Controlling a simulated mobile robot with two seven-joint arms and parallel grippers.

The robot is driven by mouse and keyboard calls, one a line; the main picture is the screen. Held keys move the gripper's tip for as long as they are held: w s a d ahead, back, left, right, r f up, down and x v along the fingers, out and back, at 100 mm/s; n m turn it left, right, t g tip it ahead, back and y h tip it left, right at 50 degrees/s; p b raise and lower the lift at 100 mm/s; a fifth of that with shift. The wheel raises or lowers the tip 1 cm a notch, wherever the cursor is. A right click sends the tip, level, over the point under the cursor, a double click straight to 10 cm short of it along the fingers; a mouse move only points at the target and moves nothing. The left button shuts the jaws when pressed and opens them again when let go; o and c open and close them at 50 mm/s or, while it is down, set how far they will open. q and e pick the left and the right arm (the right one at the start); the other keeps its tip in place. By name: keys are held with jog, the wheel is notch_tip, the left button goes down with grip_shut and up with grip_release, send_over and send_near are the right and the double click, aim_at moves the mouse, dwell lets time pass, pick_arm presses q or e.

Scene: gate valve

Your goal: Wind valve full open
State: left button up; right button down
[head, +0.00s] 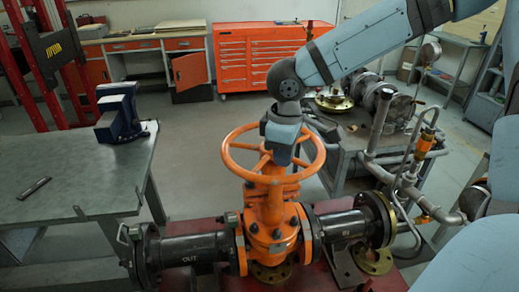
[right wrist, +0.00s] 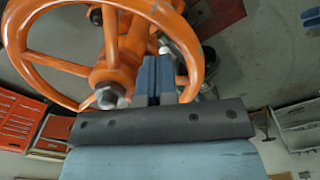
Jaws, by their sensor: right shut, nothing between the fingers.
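The orange gate valve (head: 270,212) stands upright in a dark pipe run with its orange spoked handwheel (head: 229,150) on top. My right gripper (head: 283,160) reaches down from above into the far right part of the wheel, near the hub. Its blue fingers (right wrist: 158,78) are shut together with nothing between them. In the right wrist view the handwheel (right wrist: 45,80) shows with its hub nut (right wrist: 107,97) left of the fingers. The fingers are among the spokes, inside the rim; I cannot tell if they touch a spoke. My left gripper is out of view.
A dark pipe marked OUT (head: 190,250) runs left of the valve, another pipe (head: 340,224) right. A workbench (head: 75,185) with a blue vice (head: 120,115) stands at left. Grey piping with a gauge (head: 430,52) stands at right. An orange tool cabinet (head: 260,60) is behind.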

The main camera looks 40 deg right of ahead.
jog(key=shift+s+f+b, duration=0.2)
jog(key=shift+f+b, duration=0.45)
jog(key=shift+f, duration=0.55)
jog(key=shift+s+f+b, duration=0.15)
jog(key=shift+f+b, duration=0.5)
jog(key=shift+f, duration=0.5)
jog(key=shift+a+f, duration=0.1)
jog(key=w+d+p, duration=0.2)
jog(key=d, duration=0.2)
jog(key=w+d+p, duration=0.2)
jog(key=d, duration=0.3)
jog(key=w+d+r+p, duration=0.1)
jog(key=w+d, duration=0.2)
jog(key=d, duration=0.1)
jog(key=shift+d+r+p, duration=0.1)
jog(key=shift+d+p, duration=0.05)
jog(key=shift+p, duration=0.25)
jog(key=shift+w+d+r, duration=0.1)
jog(key=shift+w+r, duration=0.05)
jog(key=shift+w, duration=0.35)
